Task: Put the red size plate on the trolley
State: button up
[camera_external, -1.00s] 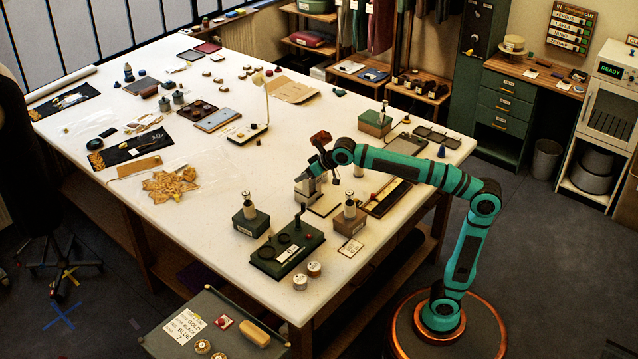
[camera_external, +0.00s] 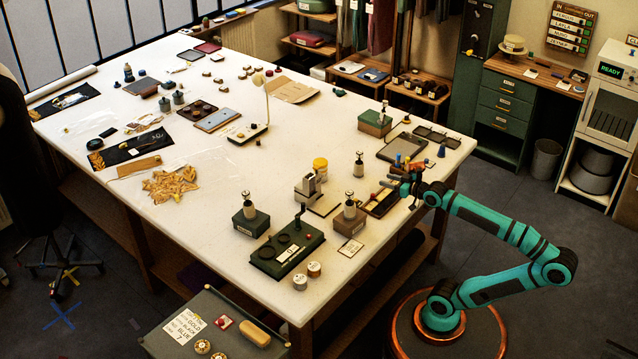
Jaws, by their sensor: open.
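A dark wood-edged tray (camera_external: 370,209) lies near the table's right edge, with small pale and reddish pieces in it. I cannot tell for certain which piece is the red size plate; my arm covers part of the tray. My gripper (camera_external: 394,187) is open, low over or just above the tray's far right end. I see nothing held in it, and its fingertips are small and dark here. The grey-green trolley (camera_external: 165,343) stands at the front edge of the table, well left of my arm.
The trolley top carries a written card (camera_external: 186,330), a small red item (camera_external: 223,322), a tan block (camera_external: 255,332) and round pieces. Between tray and trolley stand a green press (camera_external: 287,248), boxes with stamps (camera_external: 251,221) and two small round tins (camera_external: 313,269).

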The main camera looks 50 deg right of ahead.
jog(key=shift+t+h, duration=0.4)
jog(key=s, duration=0.1)
jog(key=s+d+f, duration=0.1)
jog(key=s+f, duration=0.1)
jog(key=shift+s+d+f, duration=0.2)
jog(key=shift+s+d, duration=0.05)
jog(key=shift+d, duration=0.15)
